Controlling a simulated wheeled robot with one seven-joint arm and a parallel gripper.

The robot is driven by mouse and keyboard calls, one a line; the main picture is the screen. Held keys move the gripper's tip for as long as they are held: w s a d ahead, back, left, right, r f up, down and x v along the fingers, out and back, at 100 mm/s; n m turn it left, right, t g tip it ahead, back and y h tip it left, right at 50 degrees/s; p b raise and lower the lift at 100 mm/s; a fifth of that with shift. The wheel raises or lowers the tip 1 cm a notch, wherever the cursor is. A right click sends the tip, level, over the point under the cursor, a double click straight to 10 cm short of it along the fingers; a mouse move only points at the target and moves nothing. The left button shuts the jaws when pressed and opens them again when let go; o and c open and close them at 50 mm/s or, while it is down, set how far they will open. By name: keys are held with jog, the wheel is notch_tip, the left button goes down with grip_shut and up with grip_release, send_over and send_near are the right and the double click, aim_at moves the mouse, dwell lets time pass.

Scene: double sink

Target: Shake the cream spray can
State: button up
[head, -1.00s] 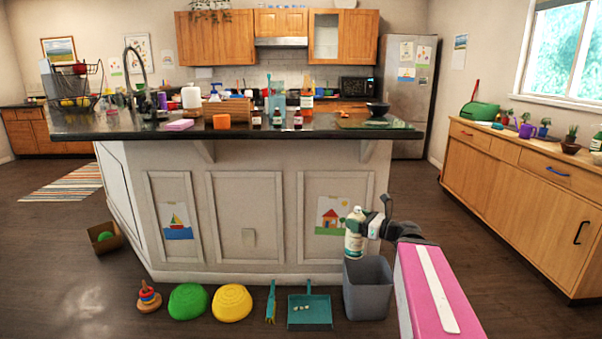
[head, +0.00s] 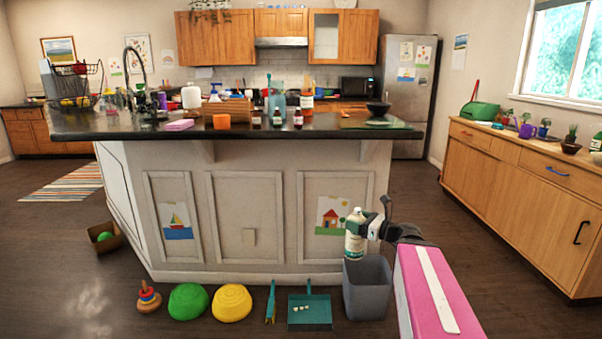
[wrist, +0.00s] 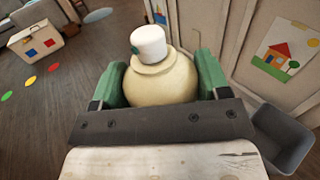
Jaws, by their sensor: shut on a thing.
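The cream spray can (head: 354,236) is cream-coloured with a green label and a white cap, and stands nearly upright in the air in the head view. My gripper (head: 373,229) is shut on it from the right side. In the wrist view the can (wrist: 160,78) sits between the two green finger pads of my gripper (wrist: 160,88), its white cap and shoulder showing. Its lower part is hidden there.
A grey bin (head: 367,287) stands open on the floor just below the can. The island panel (head: 336,215) is close behind. A teal dustpan (head: 309,311), a yellow dome (head: 232,303) and a green dome (head: 188,302) lie on the floor to the left.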

notch_tip(320, 180, up, 10)
jog(key=shift+r, duration=0.1)
notch_tip(320, 180, down, 13)
jog(key=shift+r, duration=6.55)
notch_tip(320, 180, down, 13)
jog(key=shift+f, duration=0.1)
